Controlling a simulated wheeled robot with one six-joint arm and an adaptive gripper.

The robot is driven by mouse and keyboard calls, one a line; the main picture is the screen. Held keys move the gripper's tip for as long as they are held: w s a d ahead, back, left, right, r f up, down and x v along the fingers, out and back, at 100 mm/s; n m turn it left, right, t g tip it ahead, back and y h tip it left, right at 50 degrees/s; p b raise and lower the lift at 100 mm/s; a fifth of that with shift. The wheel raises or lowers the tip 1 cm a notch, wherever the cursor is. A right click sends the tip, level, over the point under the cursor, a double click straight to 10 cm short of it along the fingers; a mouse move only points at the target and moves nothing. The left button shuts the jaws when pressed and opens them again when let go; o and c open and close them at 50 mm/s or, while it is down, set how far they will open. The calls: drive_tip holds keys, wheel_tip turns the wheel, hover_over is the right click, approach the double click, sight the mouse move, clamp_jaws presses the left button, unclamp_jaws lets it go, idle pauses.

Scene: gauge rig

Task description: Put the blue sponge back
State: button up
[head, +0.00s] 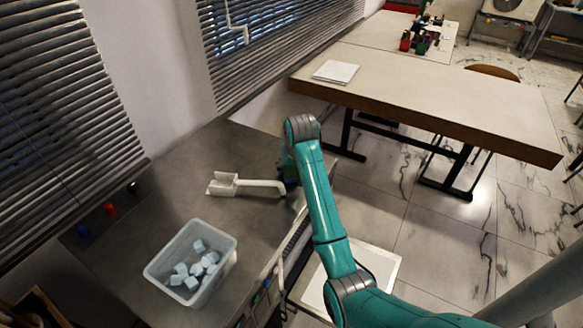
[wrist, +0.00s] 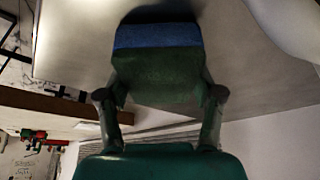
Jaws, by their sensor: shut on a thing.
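The blue sponge (wrist: 157,36) shows in the wrist view as a block with a blue layer along its far edge and a dark green body. My gripper (wrist: 162,88) is shut on it, with one finger on each side. The sponge is in front of a grey surface, with a dark shadow just beyond its blue edge; I cannot tell whether it touches that surface. In the head view my arm's end reaches down at the grey bench (head: 180,165), near its right edge. The sponge is hidden there behind my arm.
A white long-handled thing (head: 240,185) lies on the bench beside my arm's end. A clear bin (head: 160,268) of pale blue cubes stands nearer. Small blue (head: 83,231), red (head: 110,209) and black (head: 132,188) pieces line the wall side. A wooden-edged table (head: 430,95) stands beyond.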

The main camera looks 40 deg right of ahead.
drive_tip(key=shift+f, duration=0.2)
drive_tip(key=o, duration=1)
